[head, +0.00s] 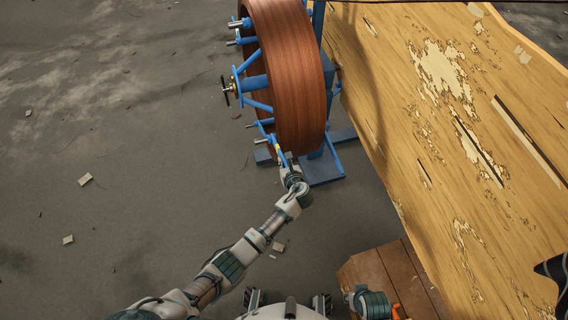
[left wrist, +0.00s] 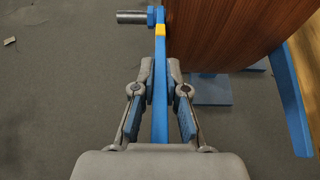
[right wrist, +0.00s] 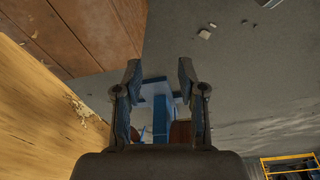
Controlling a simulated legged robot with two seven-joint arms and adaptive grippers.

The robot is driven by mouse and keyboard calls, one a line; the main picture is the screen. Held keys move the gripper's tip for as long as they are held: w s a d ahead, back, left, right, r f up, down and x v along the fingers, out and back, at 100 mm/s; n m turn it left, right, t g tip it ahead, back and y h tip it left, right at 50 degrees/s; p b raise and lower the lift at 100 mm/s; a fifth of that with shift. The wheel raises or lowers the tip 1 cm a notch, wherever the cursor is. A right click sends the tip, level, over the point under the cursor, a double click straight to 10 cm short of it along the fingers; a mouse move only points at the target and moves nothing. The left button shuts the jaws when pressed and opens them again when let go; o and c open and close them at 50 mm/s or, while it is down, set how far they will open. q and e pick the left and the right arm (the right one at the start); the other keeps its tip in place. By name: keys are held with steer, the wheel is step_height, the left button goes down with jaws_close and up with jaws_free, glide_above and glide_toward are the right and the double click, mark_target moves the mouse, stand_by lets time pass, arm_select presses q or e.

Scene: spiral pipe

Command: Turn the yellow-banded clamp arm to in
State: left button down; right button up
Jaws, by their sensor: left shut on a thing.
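The yellow-banded clamp arm (head: 277,149) is a blue bar at the lower front of the brown coil on the blue reel stand. In the left wrist view the clamp arm (left wrist: 160,60) runs straight up, its yellow band near the top and a silver pin pointing left at its end. My left gripper (head: 287,163) is at the lower part of this bar. In the left wrist view its fingers (left wrist: 160,88) stand on both sides of the bar, shut on it. My right gripper (right wrist: 158,72) is open and empty in the right wrist view.
The brown coil (head: 290,75) has other blue arms with silver pins and a dark handwheel (head: 225,90). A large worn wooden panel (head: 450,130) fills the right side. A brown wooden box (head: 375,268) is at the lower right. The grey floor at left is mostly clear.

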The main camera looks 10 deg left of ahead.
arm_select(q)
steer(key=r+p, duration=0.1)
steer(key=w+r+p, duration=0.1)
steer(key=p, duration=0.1)
steer(key=shift+r+g, duration=0.3)
steer(key=shift+r, duration=0.05)
steer(key=p, duration=0.1)
steer(key=r+g+p, duration=0.1)
steer(key=p, duration=0.1)
steer(key=shift+w+a+h, duration=0.2)
steer(key=shift+w+h, duration=0.2)
arm_select(e)
steer(key=s+f, duration=0.2)
steer(key=f, duration=0.7)
steer(key=s+f, duration=0.1)
steer(key=f, duration=0.7)
steer(key=shift+s+d+f+g, duration=0.15)
steer(key=shift+s+f+g, duration=0.2)
steer(key=shift+f+g, duration=0.05)
arm_select(q)
steer(key=c, duration=1.2)
jaws_free()
steer(key=shift+f, duration=0.15)
steer(key=shift+s, duration=0.15)
